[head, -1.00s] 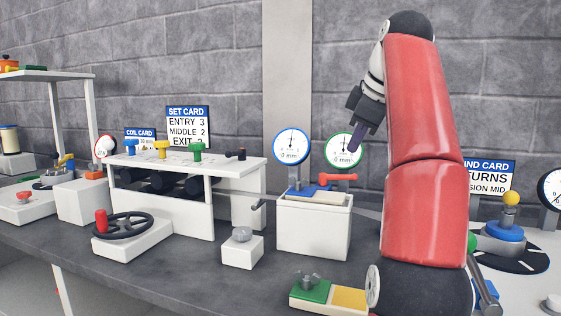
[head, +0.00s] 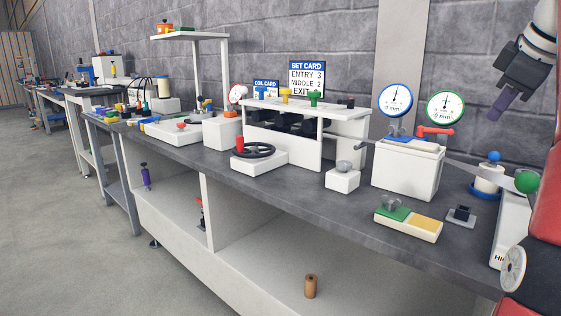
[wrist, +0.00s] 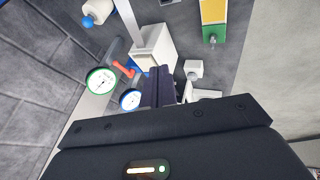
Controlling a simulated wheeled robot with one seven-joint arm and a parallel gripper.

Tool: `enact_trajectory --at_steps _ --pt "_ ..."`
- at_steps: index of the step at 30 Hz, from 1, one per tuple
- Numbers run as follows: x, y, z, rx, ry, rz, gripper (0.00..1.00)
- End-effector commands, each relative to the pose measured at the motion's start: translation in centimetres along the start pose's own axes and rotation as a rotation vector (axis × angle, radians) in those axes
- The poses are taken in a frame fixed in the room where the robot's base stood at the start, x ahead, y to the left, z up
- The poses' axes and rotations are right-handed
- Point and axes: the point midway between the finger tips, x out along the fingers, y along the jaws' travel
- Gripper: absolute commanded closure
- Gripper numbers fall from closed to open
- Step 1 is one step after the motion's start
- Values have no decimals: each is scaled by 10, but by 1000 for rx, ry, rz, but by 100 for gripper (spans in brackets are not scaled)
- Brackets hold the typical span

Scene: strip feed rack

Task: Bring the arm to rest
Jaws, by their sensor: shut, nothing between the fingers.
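My gripper (head: 502,104) is at the upper right of the head view, raised above the bench and in front of the grey block wall. Its purple fingers are together with nothing between them. The wrist view also shows my gripper (wrist: 160,88), its fingers pointing toward the white box (wrist: 155,45) on the bench. In the head view my gripper is right of the green-rimmed dial (head: 446,106) and apart from it. Part of my red arm stands at the right edge.
The bench (head: 290,195) carries a roller rack (head: 345,113), a black handwheel (head: 253,151), a white box (head: 405,172) with a red lever (head: 434,131), and a green-and-yellow block (head: 425,228). A blue-rimmed dial (head: 396,100) stands behind the box. Floor at left is clear.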

Motion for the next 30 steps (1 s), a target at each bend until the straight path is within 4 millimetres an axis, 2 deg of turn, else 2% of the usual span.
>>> enact_trajectory --at_steps 10,17,20,23,26,30 --pt "15 -28 -33 56 -21 -17 100" --pt "31 -67 -57 128 -45 -27 100" --pt "41 -94 -66 175 -59 -28 100" --pt "54 -133 -70 238 -71 -27 100" --pt "70 -174 -65 310 -82 -24 100" --pt "94 -234 -43 411 -87 -24 100"
